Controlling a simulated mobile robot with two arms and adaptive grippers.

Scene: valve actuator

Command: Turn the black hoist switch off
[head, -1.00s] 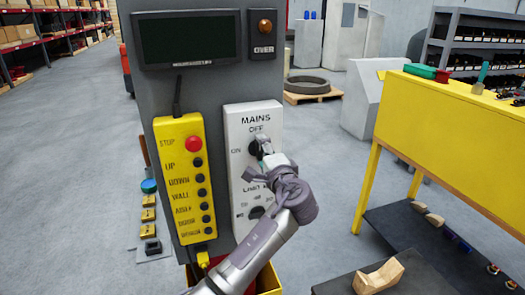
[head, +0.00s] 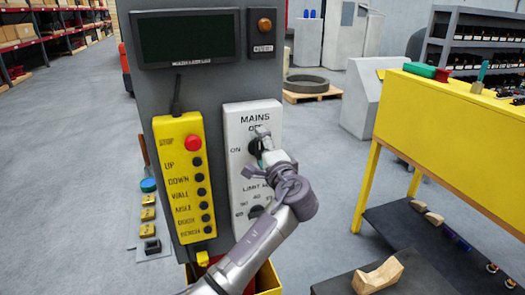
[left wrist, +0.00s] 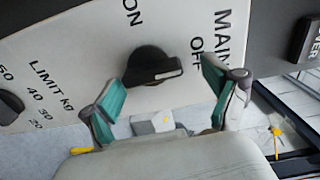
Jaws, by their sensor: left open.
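The black switch knob (head: 254,147) is on the white MAINS panel (head: 240,115), with OFF above it and ON to its left. It also shows in the left wrist view (left wrist: 148,68); the white mark on its handle points to the OFF side, not to ON. My left gripper (head: 263,146) is in front of the knob and partly covers it in the head view. In the left wrist view my left gripper (left wrist: 163,88) is open, its green-padded fingers spread on either side of the knob, with no clear contact. My right gripper is not in view.
A lower black LIMIT KG knob (left wrist: 10,105) is on the same panel. A yellow button pendant (head: 183,185) with a red STOP button hangs to the left. A dark screen (head: 188,40) and an orange lamp (head: 265,26) are above. A yellow workbench (head: 455,115) stands at the right.

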